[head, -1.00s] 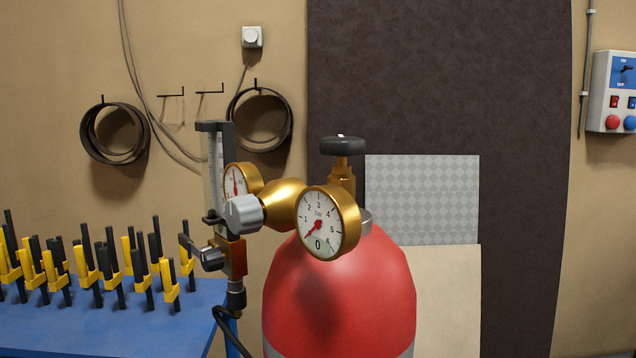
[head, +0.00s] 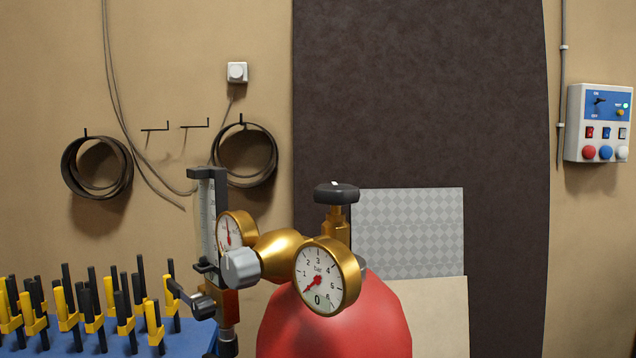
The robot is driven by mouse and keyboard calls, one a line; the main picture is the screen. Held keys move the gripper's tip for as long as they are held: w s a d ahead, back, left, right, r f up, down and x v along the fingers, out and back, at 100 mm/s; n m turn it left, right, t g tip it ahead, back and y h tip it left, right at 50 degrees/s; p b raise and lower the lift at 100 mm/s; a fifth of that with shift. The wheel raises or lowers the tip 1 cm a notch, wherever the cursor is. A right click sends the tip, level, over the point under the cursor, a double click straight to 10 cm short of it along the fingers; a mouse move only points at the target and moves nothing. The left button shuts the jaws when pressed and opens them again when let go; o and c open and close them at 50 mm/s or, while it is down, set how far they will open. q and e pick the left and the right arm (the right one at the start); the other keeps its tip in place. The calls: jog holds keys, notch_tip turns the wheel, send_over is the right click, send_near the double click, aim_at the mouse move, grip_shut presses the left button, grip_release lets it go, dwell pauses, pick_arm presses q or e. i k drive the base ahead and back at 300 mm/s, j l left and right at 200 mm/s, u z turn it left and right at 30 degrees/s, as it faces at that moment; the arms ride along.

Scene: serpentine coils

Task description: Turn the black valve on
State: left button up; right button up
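The black valve (head: 337,193) is a round black handwheel on a brass stem, on top of the red gas cylinder (head: 335,325). A small white mark shows on its top. A brass regulator (head: 280,253) joins the stem. Its front gauge (head: 322,278) has a red needle pointing to the lower left, near 0. A second gauge (head: 236,232) sits behind to the left. A grey knob (head: 240,268) and a flow meter tube (head: 208,215) are at the left, with a smaller black knob (head: 200,304) below. Neither of my grippers is in view.
A blue table (head: 185,340) with several yellow and black clamps (head: 92,312) stands at the lower left. Leaning panels (head: 410,230) stand behind the cylinder. A control box (head: 600,122) hangs on the right wall. The space right of the valve looks free.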

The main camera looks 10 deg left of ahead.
aim_at(334, 193)
jog(key=k+j+z, duration=0.2)
jog(key=j, duration=0.35)
jog(key=k+j+z, duration=0.15)
jog(key=k+j, duration=0.2)
jog(key=k+j+z, duration=0.2)
jog(key=k+j, duration=0.15)
jog(key=j, duration=0.25)
